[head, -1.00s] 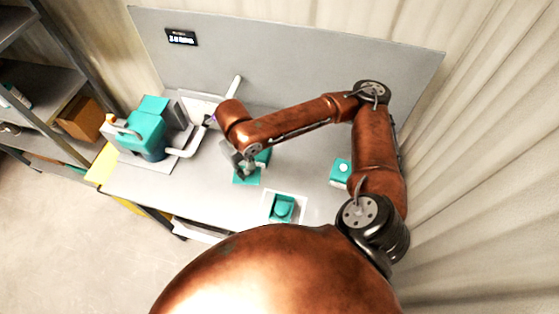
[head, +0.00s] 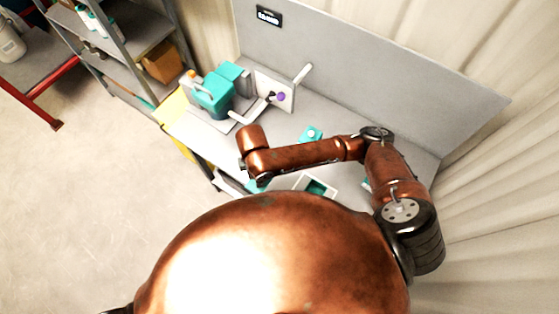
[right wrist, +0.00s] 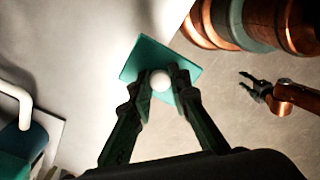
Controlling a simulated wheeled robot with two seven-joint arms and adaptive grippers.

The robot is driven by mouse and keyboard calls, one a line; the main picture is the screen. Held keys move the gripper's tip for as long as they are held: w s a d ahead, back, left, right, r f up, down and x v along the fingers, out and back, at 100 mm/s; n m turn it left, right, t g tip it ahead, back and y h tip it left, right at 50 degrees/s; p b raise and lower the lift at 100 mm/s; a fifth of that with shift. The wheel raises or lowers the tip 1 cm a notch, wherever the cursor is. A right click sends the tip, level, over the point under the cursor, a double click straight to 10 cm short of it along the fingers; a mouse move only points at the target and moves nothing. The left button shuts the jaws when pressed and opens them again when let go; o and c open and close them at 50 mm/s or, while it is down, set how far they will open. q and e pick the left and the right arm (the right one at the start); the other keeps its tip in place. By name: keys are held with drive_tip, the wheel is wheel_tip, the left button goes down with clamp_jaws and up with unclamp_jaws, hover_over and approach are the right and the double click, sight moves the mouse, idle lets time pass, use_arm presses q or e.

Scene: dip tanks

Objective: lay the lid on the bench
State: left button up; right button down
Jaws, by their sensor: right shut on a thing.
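The lid, a teal square plate with a round white knob, shows in the right wrist view (right wrist: 150,57). My right gripper (right wrist: 160,82) is shut on its knob. In the head view my right gripper is mostly hidden under its arm, near the bench's front edge, with a bit of teal (head: 257,186) below it. The bench (head: 205,143) is light grey. In the right wrist view the lid overlaps the bench edge; its height above it is unclear. My left gripper (right wrist: 247,82) is open and empty, away from the bench, at the right of that view.
A teal block with a white top (head: 311,134) stands on the bench. A pale tray with a teal opening (head: 318,187) is nearer the front, and a teal thing (head: 367,184) is partly behind my arm. A teal machine (head: 215,95) stands at the left end.

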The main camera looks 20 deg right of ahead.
drive_tip(key=w+d+f, duration=0.4)
drive_tip(key=f, duration=0.1)
drive_tip(key=w+d+f, duration=0.2)
drive_tip(key=shift+w+d+f+p, duration=0.15)
drive_tip(key=shift+d+f+p, duration=0.15)
drive_tip(key=shift+d+p, duration=0.1)
drive_tip(key=shift+w+d+f+p, duration=0.1)
drive_tip(key=shift+f+p, duration=0.25)
drive_tip(key=shift+f, duration=1.35)
drive_tip(key=c, duration=2.2)
unclamp_jaws()
drive_tip(key=shift+f, duration=0.1)
drive_tip(key=shift+c, duration=0.2)
drive_tip(key=o, duration=0.4)
wheel_tip(320, 180, up, 12)
drive_tip(key=shift+r+b, duration=0.15)
drive_tip(key=shift+b, duration=0.3)
